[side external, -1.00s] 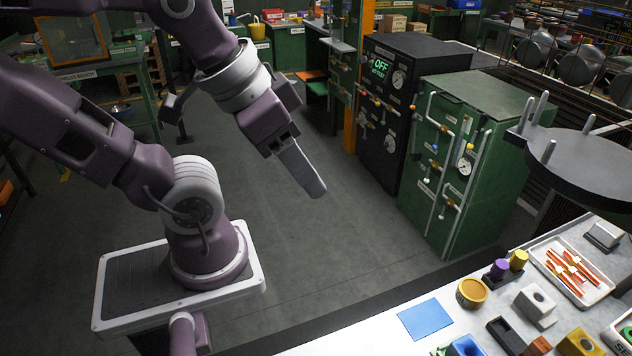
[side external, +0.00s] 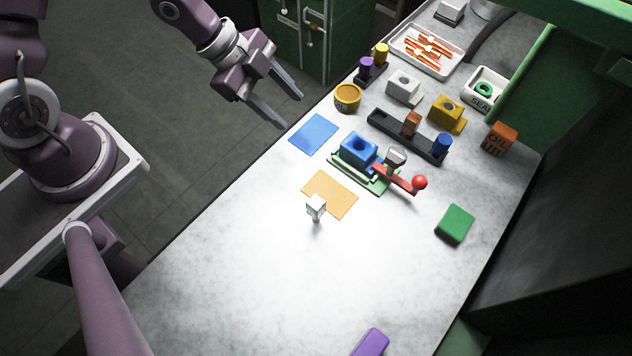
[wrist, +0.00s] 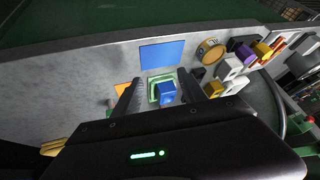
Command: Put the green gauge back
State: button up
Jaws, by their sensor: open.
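No thing in view is plainly marked as the green gauge. A green block (side external: 455,224) lies alone at the right of the bench. A small pale object with a greenish face (side external: 316,207) stands on a short stem by the orange mat. My gripper (side external: 292,110) is open and empty, near the bench's edge by the blue mat. In the wrist view, its fingers (wrist: 158,77) frame a blue block on a green base (wrist: 166,92), lower down. A long black rack (side external: 385,127) holds a brown plug and a blue plug.
The blue block (side external: 358,149) sits on its green base beside a red-knobbed lever (side external: 419,182). Nearby are an orange mat (side external: 335,194), yellow bowl (side external: 347,98), orange OIL box (side external: 499,138) and tray (side external: 404,52). The bench's front part is mostly clear.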

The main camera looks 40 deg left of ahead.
aim_at(310, 200)
jog(key=s+d+f+h, duration=0.1)
jog(key=s+d+f+m+g+h, duration=0.1)
jog(key=d, duration=0.1)
jog(key=s+d+f+h, duration=0.1)
jog(key=s, duration=0.1)
jog(key=shift+s+d+g, duration=0.1)
jog(key=shift+d+g, duration=0.25)
jog(key=shift+g, duration=0.05)
jog(key=s+d+h, duration=0.1)
jog(key=s, duration=0.1)
jog(key=s+d+m+g+h, duration=0.1)
jog(key=s+d+h, duration=0.1)
jog(key=s+d+r+h, duration=0.1)
jog(key=d, duration=0.1)
jog(key=shift+s+g+h, duration=0.4)
jog(key=x, duration=0.7)
jog(key=shift+d+r, duration=0.1)
grip_shut()
